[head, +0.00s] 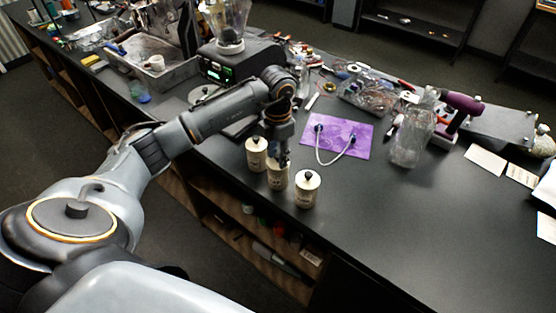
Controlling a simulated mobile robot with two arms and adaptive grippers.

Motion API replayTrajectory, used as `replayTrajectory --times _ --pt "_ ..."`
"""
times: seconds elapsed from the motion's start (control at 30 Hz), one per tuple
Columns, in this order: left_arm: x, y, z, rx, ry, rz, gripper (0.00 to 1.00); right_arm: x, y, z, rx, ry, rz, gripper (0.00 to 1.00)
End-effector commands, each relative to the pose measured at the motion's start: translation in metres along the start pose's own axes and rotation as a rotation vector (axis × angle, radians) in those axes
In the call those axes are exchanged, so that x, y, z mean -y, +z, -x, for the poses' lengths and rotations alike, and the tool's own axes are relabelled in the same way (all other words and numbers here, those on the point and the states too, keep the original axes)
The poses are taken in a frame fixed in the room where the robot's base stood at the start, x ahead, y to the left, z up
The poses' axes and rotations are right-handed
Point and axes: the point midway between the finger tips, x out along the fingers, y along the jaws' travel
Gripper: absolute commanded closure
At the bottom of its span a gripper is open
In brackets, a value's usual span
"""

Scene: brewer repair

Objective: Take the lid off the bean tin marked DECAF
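Three small cream tins stand close together near the table's front edge: a left tin (256,157), a middle tin (277,178) and a right tin (306,190). Each has a dark label mark, too small to read, so I cannot tell which is DECAF. The left and right tins have pale lids with black knobs. My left gripper (283,161) points down right at the top of the middle tin and hides most of its lid and knob. Whether its fingers are open or shut on the knob is not visible. My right gripper is out of view.
A purple mat (338,136) with a looped pale tube lies just behind the tins. A clear plastic-like container (411,140) and a purple-handled tool (461,110) stand to the right. A grinder (237,58) stands behind.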

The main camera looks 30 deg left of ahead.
Motion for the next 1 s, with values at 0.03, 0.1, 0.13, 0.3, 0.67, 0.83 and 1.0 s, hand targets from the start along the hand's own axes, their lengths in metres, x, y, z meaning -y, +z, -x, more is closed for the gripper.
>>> replayTrajectory --times 0.03,0.1,0.13,0.3,0.67,0.83,1.0 --pt "0.0 -0.001 -0.003 -0.006 0.0 0.0 0.86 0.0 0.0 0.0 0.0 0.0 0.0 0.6" --pt "0.0 -0.002 -0.003 -0.007 0.0 0.0 0.99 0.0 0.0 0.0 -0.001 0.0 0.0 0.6" --pt "0.0 -0.002 -0.004 -0.007 0.0 0.0 0.99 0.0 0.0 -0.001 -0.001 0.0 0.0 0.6" --pt "0.001 -0.002 -0.004 -0.01 -0.001 0.0 0.99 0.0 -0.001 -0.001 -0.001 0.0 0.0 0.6" --pt "0.0 -0.002 0.005 -0.007 0.0 -0.001 0.99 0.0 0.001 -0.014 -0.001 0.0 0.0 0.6" --pt "0.004 -0.01 0.035 -0.002 0.003 -0.003 0.99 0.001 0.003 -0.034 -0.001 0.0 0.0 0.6" --pt "0.018 -0.042 0.079 0.001 0.005 -0.002 0.99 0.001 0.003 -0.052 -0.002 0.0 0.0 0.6"
